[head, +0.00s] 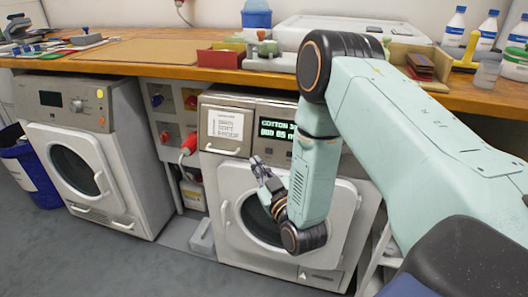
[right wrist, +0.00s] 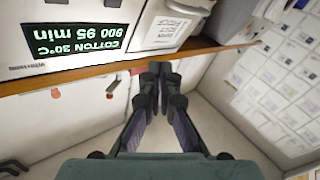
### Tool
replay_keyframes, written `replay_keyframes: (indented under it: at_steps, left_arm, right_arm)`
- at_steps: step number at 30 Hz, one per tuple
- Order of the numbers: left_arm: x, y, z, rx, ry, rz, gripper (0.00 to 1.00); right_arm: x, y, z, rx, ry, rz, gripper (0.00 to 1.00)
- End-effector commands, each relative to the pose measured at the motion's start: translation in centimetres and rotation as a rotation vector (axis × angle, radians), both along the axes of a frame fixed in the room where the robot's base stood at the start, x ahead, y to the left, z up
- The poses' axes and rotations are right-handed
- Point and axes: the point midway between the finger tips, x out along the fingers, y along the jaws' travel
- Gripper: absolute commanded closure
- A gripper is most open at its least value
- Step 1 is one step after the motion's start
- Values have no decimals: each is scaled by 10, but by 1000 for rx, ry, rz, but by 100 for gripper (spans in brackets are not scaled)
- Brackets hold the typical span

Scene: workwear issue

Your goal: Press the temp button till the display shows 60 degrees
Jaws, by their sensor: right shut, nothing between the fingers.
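The washing machine (head: 228,216) in the middle of the head view has a lit display (head: 274,129) on its upper panel. The display starts with "COTTON 3", and my right arm covers its right end. In the right wrist view the display (right wrist: 72,40) appears upside down and reads COTTON 30°C, with a "95 min" line. My right gripper (head: 257,162) is shut and empty, in front of the machine below the display. Its closed fingertips (right wrist: 159,70) also show in the right wrist view. I cannot make out the temp button. My left gripper is not in view.
A paper card (head: 225,124) is on the panel left of the display. A second machine (head: 82,150) stands at the left. The wooden counter (head: 150,66) above carries a white case, trays and bottles (head: 487,30). A blue bin (head: 30,170) is at the far left.

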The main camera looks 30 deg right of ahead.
Motion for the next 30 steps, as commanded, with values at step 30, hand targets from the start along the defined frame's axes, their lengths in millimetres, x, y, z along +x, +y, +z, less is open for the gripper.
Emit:
replay_keyframes:
  at_steps: [30]
  left_arm:
    - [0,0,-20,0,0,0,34]
  right_arm:
    - [45,-52,-24,-3,2,0,100]
